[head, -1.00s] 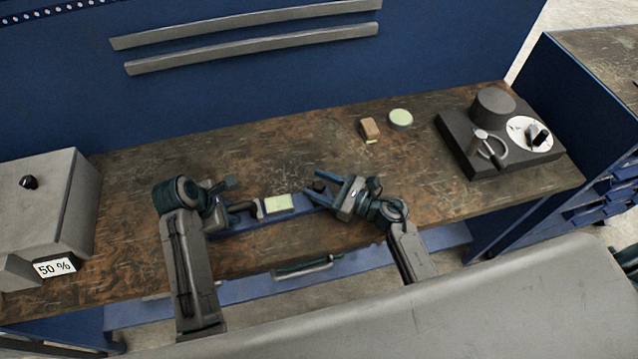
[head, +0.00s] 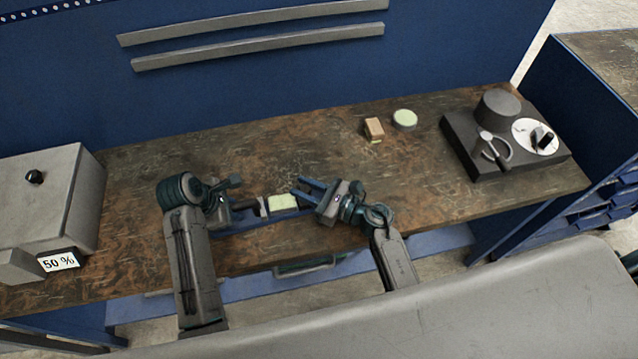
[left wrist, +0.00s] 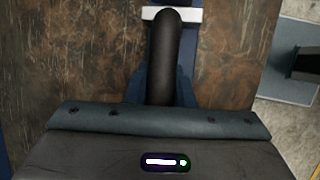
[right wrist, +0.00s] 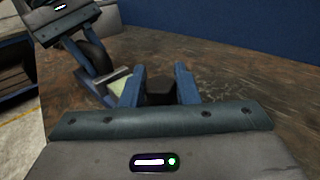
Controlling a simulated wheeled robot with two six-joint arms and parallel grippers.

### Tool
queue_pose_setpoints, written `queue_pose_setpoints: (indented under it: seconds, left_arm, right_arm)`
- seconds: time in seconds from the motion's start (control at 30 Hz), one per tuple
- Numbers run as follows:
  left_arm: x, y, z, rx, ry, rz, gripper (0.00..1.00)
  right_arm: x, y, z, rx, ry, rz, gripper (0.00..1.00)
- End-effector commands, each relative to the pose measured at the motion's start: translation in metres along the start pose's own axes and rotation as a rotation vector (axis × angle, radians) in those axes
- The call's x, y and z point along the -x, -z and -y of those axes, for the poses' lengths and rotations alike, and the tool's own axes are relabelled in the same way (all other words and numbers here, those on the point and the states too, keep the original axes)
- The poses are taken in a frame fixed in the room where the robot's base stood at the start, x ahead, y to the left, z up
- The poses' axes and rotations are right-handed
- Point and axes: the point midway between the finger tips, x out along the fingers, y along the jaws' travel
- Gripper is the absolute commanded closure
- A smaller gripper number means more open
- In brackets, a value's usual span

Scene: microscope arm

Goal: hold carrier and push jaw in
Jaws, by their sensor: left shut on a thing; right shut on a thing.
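The carrier (head: 262,222) is a blue bar lying along the front of the bench with a pale green block (head: 283,202) on it. Its black rounded handle (left wrist: 165,55) is at its left end. My left gripper (head: 234,196) is shut on this handle, with a blue finger on each side in the left wrist view. My right gripper (head: 304,187) is at the carrier's right end, close to the green block. It is shut on a small black piece (right wrist: 158,90), seemingly the jaw's knob. The fingers hide most of the jaw, and I cannot tell whether it touches the block.
A grey box (head: 45,205) with a "50 %" display stands at the left. A brown block (head: 374,128) and a round pale green-topped tin (head: 405,118) are farther back. A dark microscope-like base (head: 470,155) with a white disc stands at the right.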

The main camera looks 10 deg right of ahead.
Motion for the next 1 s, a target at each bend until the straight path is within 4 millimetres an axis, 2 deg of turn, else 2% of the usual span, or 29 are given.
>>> queue_pose_setpoints:
  seconds: [0.1,0.37,0.4,0.5,0.83,1.0]
  left_arm:
    - [0.001,-0.002,-0.001,0.000,-0.002,0.004,1.00]
    - [0.001,-0.002,-0.001,0.000,-0.002,0.004,1.00]
    - [0.001,-0.002,-0.001,0.000,-0.002,0.005,1.00]
    - [0.001,-0.002,-0.001,0.000,-0.003,0.004,1.00]
    - [0.001,-0.001,-0.001,0.000,-0.003,0.003,1.00]
    - [0.001,-0.001,-0.001,0.000,-0.003,0.003,1.00]
  right_arm:
    - [-0.007,0.000,-0.008,-0.003,-0.002,0.001,1.00]
    - [-0.008,0.000,-0.009,-0.003,-0.002,0.000,1.00]
    - [-0.008,0.000,-0.009,-0.003,-0.002,0.000,0.71]
    - [-0.008,0.000,-0.009,-0.002,-0.002,0.000,0.51]
    - [-0.005,0.000,-0.008,-0.001,-0.001,-0.001,0.51]
    - [0.017,0.001,-0.008,-0.001,-0.001,-0.004,0.51]
